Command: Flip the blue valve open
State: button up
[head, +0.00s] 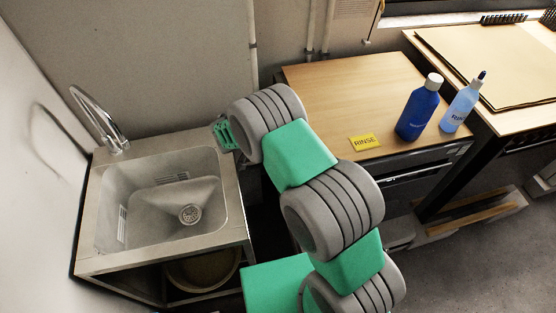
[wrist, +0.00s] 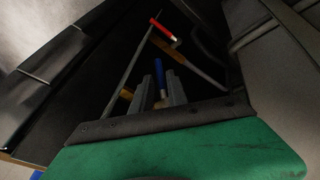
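The blue valve handle (wrist: 159,70) shows in the wrist view as a narrow upright bar, straight ahead of my gripper (wrist: 160,88). The two grey fingers stand apart, with the lower part of the blue handle showing in the gap between them. I cannot tell whether either finger touches it. The valve's base is mostly hidden by the fingers. In the head view my arm reaches down beside the sink; the gripper's fingers and the valve are hidden there.
A red-handled piece (wrist: 164,31) and a brownish bar (wrist: 174,62) lie beyond the blue handle in a dark, narrow space. A steel sink (head: 103,253) stands left of my arm. A wooden-topped bench (head: 340,88) at right holds a blue bottle (head: 418,112) and a yellow RINSE label (head: 364,142).

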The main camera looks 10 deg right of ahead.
jog(key=shift+w+d+f, duration=0.1)
jog(key=shift+d+f, duration=0.2)
jog(key=shift+f, duration=0.3)
jog(key=shift+c, duration=0.5)
grip_shut()
dwell(0.5)
